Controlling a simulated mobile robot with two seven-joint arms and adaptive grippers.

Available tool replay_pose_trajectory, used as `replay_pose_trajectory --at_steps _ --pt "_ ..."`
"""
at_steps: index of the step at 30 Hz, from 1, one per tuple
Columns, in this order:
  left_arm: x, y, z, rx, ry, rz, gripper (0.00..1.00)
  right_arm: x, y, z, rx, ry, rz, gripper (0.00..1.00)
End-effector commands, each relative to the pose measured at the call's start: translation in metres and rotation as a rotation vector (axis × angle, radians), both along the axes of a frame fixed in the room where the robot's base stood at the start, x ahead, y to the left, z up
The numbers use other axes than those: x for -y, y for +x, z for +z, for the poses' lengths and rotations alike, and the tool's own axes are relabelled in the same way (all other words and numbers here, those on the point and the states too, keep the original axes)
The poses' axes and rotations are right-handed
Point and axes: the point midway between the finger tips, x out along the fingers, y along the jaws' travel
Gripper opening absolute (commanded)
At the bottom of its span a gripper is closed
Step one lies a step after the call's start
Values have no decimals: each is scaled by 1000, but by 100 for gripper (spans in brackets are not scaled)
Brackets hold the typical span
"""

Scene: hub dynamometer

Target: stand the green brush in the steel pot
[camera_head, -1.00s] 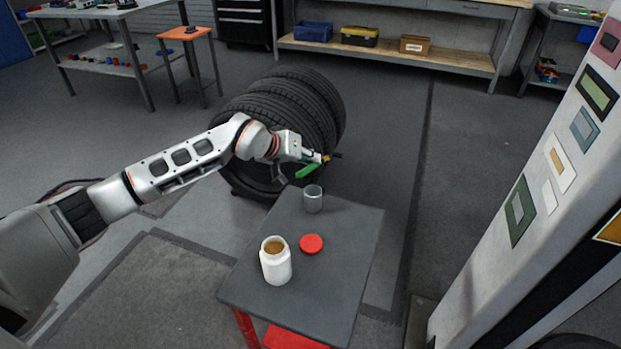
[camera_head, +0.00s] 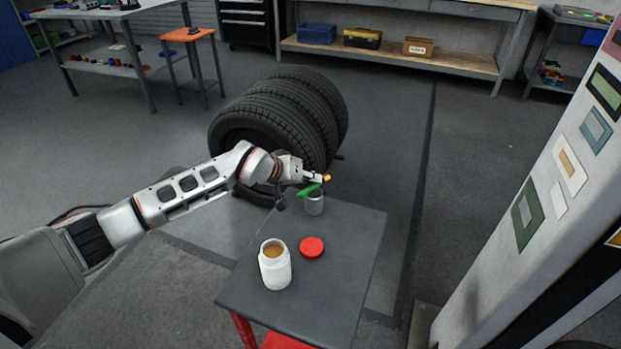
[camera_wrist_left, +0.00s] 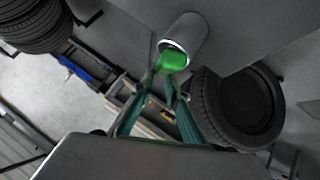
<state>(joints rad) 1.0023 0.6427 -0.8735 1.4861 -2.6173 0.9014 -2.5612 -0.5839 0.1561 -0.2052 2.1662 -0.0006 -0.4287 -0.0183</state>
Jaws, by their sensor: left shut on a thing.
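The steel pot (camera_head: 314,205) is a small grey cylinder standing at the far edge of the small dark table. My left gripper (camera_head: 317,180) is shut on the green brush (camera_head: 309,191), just above the pot. In the head view the brush's green part slants across the pot's rim. In the left wrist view the green brush (camera_wrist_left: 173,61) overlaps the mouth of the pot (camera_wrist_left: 188,36), beyond my fingertips (camera_wrist_left: 163,82). I cannot tell whether its tip is inside the pot. My right gripper is not in view.
The small table (camera_head: 345,260) also holds a white open jar (camera_head: 275,268) and a red lid (camera_head: 311,248). Black tyres (camera_head: 290,115) stand behind the pot. The table's right side is clear.

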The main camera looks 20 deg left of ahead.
Motion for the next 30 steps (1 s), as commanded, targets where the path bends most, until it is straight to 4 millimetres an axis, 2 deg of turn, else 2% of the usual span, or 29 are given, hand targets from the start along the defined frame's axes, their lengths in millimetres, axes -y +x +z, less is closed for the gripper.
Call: replay_pose_trajectory --at_steps 5,6,8,17,22,27,30 --pt "0 0 -6 -1 1 0 0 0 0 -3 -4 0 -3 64" --pt "0 0 -6 -1 1 0 20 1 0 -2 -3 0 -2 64" --pt "0 0 -6 0 1 1 31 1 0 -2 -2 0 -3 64" --pt "0 0 -5 -1 0 0 31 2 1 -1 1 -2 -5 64" --pt "0 0 7 2 -1 0 31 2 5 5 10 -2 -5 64" --pt "-12 -21 30 8 4 -1 31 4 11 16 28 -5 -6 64" --pt "-19 -36 44 7 5 -1 31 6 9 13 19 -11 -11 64"
